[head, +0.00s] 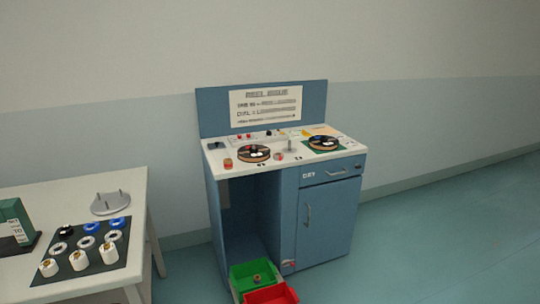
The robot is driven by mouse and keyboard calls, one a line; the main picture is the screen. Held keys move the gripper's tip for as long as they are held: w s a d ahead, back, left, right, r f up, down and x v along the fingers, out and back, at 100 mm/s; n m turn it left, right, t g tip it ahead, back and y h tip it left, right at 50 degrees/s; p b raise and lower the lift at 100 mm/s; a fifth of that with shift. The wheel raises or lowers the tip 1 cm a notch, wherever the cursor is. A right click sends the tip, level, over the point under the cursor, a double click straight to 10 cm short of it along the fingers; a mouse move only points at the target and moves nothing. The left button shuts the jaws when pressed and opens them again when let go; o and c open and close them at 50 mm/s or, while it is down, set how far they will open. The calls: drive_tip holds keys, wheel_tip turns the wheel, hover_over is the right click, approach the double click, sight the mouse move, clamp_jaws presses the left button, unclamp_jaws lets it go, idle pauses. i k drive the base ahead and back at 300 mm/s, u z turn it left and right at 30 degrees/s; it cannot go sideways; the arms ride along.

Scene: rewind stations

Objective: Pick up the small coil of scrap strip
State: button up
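A small brownish ring-like item (257,278) lies in the green bin (238,271) on the floor at the foot of the blue station; it may be the small coil of scrap strip, but it is too small to be sure. Another small round item (279,156) lies on the station's white top between two dark reels, and a reddish one (228,163) lies left of the left reel (255,153). I cannot tell whether either is a coil. My gripper is not in view.
The blue station (328,220) stands against the wall, with an open bay on its left. A red bin (270,295) sits in front of the green one. A white table (128,188) with rolls on a dark mat is at left. Floor at right (440,240) is clear.

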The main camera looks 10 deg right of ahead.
sight(278, 156)
drive_tip(key=i, duration=1.15)
drive_tip(key=z, duration=0.65)
drive_tip(key=k, duration=0.6)
drive_tip(key=u, duration=2.45)
